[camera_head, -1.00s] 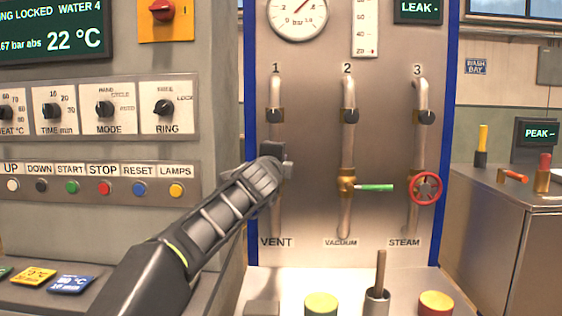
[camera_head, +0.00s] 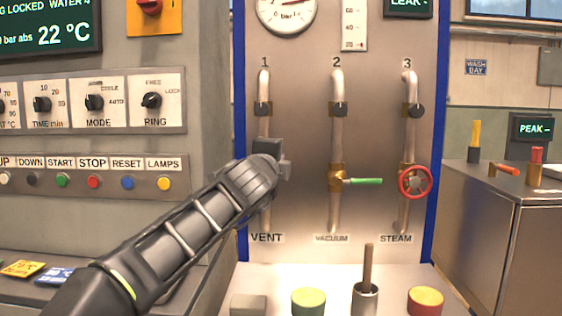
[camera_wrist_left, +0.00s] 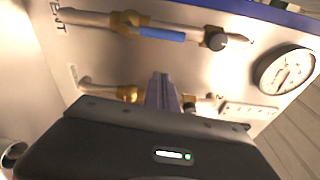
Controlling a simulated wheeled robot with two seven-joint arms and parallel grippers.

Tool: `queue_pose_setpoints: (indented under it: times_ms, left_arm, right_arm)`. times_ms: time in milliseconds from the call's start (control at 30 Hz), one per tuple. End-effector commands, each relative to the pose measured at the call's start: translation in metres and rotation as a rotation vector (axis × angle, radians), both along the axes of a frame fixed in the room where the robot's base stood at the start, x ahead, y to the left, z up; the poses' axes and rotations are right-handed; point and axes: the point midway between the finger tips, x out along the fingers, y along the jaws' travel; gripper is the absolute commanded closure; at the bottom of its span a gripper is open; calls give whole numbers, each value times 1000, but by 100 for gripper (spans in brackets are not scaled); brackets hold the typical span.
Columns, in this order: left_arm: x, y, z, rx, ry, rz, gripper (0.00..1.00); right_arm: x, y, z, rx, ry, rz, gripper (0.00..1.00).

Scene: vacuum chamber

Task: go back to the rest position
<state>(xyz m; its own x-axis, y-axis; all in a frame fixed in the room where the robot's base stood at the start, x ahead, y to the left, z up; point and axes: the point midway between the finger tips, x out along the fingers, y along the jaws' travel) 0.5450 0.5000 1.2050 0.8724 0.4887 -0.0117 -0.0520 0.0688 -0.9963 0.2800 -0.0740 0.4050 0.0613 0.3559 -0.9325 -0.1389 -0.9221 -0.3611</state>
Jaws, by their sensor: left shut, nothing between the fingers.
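My left gripper (camera_head: 280,162) is in front of the valve panel (camera_head: 300,195) in the head view, over the vent pipe (camera_head: 263,92). In the left wrist view its fingers (camera_wrist_left: 165,92) are shut with nothing between them. A blue handle (camera_wrist_left: 162,34) on the vent pipe lies along that pipe, apart from the fingers. In the head view my gripper and wrist hide this handle. My right gripper is not in view.
The vacuum valve's green handle (camera_head: 365,181) points right, and the red steam wheel (camera_head: 415,183) is beyond it. A control panel with knobs and buttons (camera_head: 93,181) is at left.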

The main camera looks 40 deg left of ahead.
Motion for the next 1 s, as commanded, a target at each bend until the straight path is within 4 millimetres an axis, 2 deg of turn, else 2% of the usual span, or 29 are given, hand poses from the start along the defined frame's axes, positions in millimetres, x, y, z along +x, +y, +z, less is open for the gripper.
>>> queue_pose_setpoints:
  times_ms: [167,767,867,1000]
  left_arm:
    - [-11,-7,0,0,-1,-1,100]
    - [-12,-7,1,0,0,-1,100]
    - [-12,-7,8,0,-1,-1,100]
    - [-12,-7,28,0,-1,-1,100]
  right_arm:
    - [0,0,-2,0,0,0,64]
    - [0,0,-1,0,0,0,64]
    - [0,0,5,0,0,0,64]
    - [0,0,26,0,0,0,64]
